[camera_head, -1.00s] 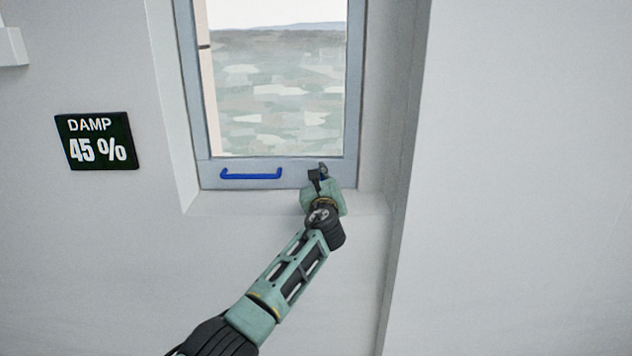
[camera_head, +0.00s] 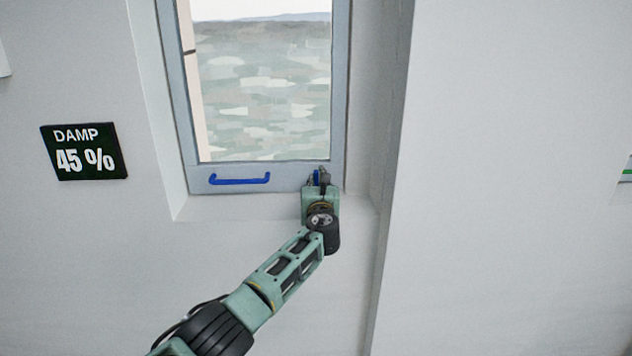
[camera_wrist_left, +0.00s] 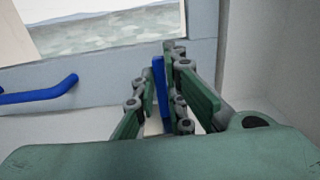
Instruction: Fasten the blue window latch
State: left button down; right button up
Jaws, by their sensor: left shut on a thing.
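The blue latch (camera_head: 317,176) is at the lower right corner of the window frame (camera_head: 227,173). In the left wrist view the latch (camera_wrist_left: 158,80) stands upright between the fingers, its lower part partly hidden by them. My left gripper (camera_head: 318,178) is shut on the latch. It also shows in the left wrist view (camera_wrist_left: 163,95), with green finger pads on both sides of the blue piece. My right gripper is in neither view.
A blue bar handle (camera_head: 240,179) is fixed on the bottom rail, left of the latch; it also shows in the left wrist view (camera_wrist_left: 40,92). The recess wall rises close on the right. A dark sign (camera_head: 84,151) reading "DAMP 45 %" hangs at left.

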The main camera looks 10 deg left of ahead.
pick_arm(q)
jog(key=shift+f, duration=0.25)
jog(key=c, duration=1.8)
grip_release()
jog(key=shift+r, duration=0.1)
jog(key=shift+s+d, duration=0.25)
jog(key=shift+s, duration=0.35)
jog(key=v, duration=1)
jog(key=shift+s, duration=0.4)
